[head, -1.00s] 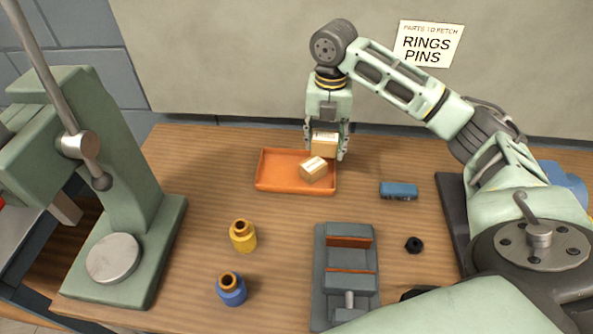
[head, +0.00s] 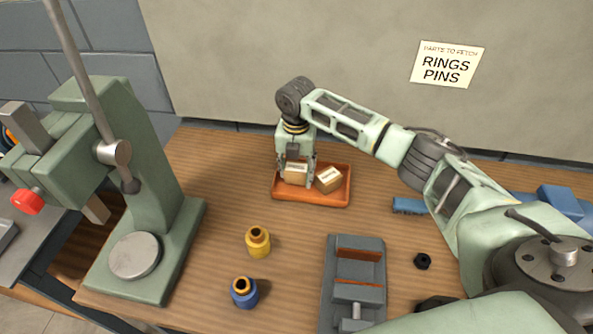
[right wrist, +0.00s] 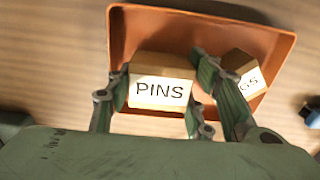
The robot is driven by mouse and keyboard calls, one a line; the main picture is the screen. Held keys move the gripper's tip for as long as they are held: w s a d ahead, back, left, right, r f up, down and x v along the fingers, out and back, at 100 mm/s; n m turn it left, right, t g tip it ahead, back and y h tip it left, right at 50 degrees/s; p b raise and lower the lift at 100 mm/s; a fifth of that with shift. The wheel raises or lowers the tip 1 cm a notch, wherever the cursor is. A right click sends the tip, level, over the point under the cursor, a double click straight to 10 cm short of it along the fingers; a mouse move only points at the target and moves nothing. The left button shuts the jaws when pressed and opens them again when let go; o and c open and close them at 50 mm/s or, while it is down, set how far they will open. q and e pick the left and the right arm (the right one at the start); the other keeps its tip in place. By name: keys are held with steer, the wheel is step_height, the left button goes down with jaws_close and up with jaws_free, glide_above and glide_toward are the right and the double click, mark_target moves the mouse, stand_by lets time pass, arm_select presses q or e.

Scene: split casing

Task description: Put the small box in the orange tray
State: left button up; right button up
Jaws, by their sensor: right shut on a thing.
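My right gripper (head: 297,184) is shut on a small cardboard box (head: 296,172), with a finger on each side. In the right wrist view this box reads PINS (right wrist: 160,92). It is over the left part of the orange tray (head: 315,204), low; I cannot tell whether it touches the tray floor. A second small box (head: 329,179) lies turned at an angle in the tray's right part. Its label shows only "GS" in the right wrist view (right wrist: 243,80), partly hidden by a finger. My left gripper is not in view.
A green press (head: 150,225) stands at the left. A wall sign (head: 446,65) reads RINGS PINS. Table left of the tray is clear.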

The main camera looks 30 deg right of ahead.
mark_target(296, 167)
steer(key=shift+f, duration=0.7)
steer(key=shift+f, duration=0.15)
steer(key=o, duration=1.1)
step_height(296, 167, up, 12)
steer(key=shift+r+b, duration=0.2)
steer(key=shift+b, duration=0.7)
